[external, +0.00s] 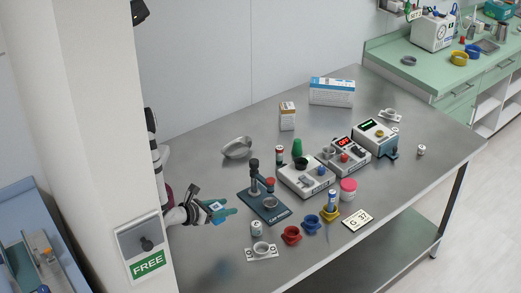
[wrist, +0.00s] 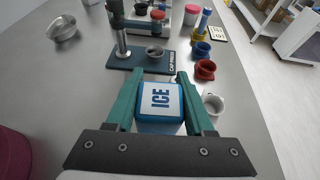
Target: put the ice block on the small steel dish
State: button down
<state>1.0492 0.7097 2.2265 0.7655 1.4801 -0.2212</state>
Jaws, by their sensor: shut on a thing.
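My gripper (external: 222,205) is shut on the ice block (external: 217,207), a blue-edged block with a white label reading ICE. In the wrist view the block (wrist: 160,100) sits between the two green fingers of my gripper (wrist: 159,76). A shallow steel dish (external: 237,148) rests on the table behind my gripper and a little to the right, apart from it. In the wrist view the dish (wrist: 62,28) is at the upper left and looks empty. How high the block is above the table is hard to tell.
The blue cap press (external: 265,207), with a small metal cup on its base, stands just right of my gripper. A white ring holder (external: 262,252), red cup (external: 291,235) and blue cup (external: 312,224) are nearer the front. The table between gripper and dish looks clear.

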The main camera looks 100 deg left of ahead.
notch_tip(320, 180, up, 8)
jog(key=f, duration=0.1)
jog(key=w+a+n+g+y, duration=0.1)
jog(key=w+a+n+g, duration=0.15)
jog(key=a, duration=0.55)
jog(key=w+a+n+g+y, duration=0.2)
jog(key=w+a, duration=0.1)
jog(key=a, duration=0.4)
jog(key=n+g, duration=0.4)
jog(key=g, duration=0.1)
send_over(239, 148)
jog(key=shift+y, duration=0.3)
notch_tip(239, 148, down, 12)
jog(key=shift+r, duration=0.2)
jog(key=f, duration=0.4)
jog(key=shift+a+f, duration=0.1)
jog(key=shift+a, duration=0.1)
jog(key=shift+f, duration=0.1)
